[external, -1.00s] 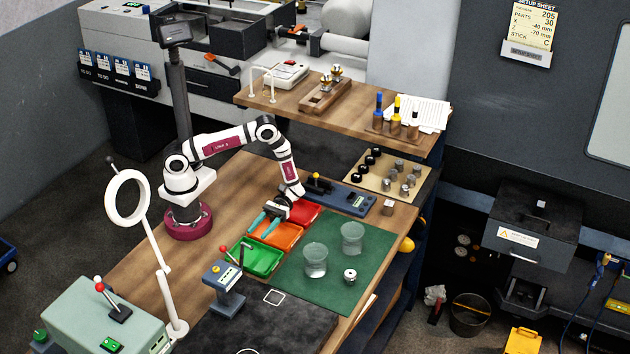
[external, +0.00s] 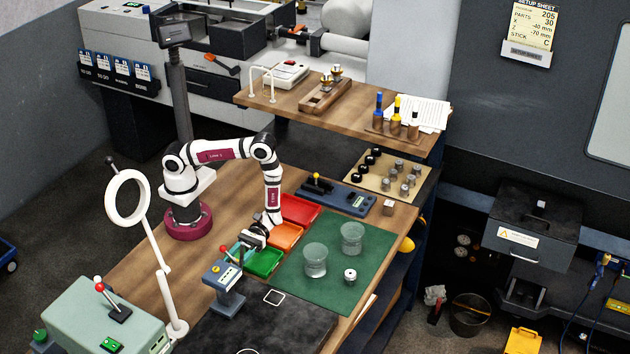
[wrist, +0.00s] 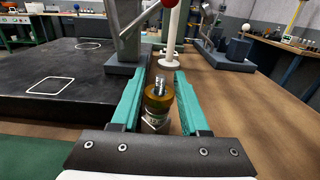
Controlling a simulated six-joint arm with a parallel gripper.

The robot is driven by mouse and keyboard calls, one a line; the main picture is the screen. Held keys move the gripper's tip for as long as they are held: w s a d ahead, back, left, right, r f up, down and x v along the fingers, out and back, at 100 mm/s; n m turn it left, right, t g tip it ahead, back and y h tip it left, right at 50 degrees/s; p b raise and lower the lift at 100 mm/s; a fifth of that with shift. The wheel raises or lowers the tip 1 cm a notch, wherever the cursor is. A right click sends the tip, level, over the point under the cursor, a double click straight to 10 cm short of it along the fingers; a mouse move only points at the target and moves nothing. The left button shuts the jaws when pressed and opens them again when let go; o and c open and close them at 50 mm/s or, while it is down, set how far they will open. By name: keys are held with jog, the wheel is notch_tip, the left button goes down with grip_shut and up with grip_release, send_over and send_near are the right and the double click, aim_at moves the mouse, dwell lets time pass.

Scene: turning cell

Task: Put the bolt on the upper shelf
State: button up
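My gripper (wrist: 158,95) has two teal fingers that stand apart. Between them, in the wrist view, is a small upright part (wrist: 157,97) with a brass-coloured collar, a steel stem on top and a grey lower body. I cannot tell whether the fingers press on it, or whether it is the bolt. In the external view my gripper (external: 248,240) is low by the green tray, partly hidden behind the lever device. The upper shelf (external: 288,115) is a wooden board at the back. A small silver part (external: 350,276) stands on the green mat.
Red (external: 300,208), orange (external: 287,236) and green (external: 264,263) trays lie in a row. The grey lever device (external: 226,285) stands close to my gripper. Two clear cups (external: 315,262) stand on the mat. The shelf holds a wooden block (external: 325,97), bottles and papers, with bare wood between.

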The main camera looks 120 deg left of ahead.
grip_shut()
jog(key=shift+f, duration=0.1)
dwell(1.1)
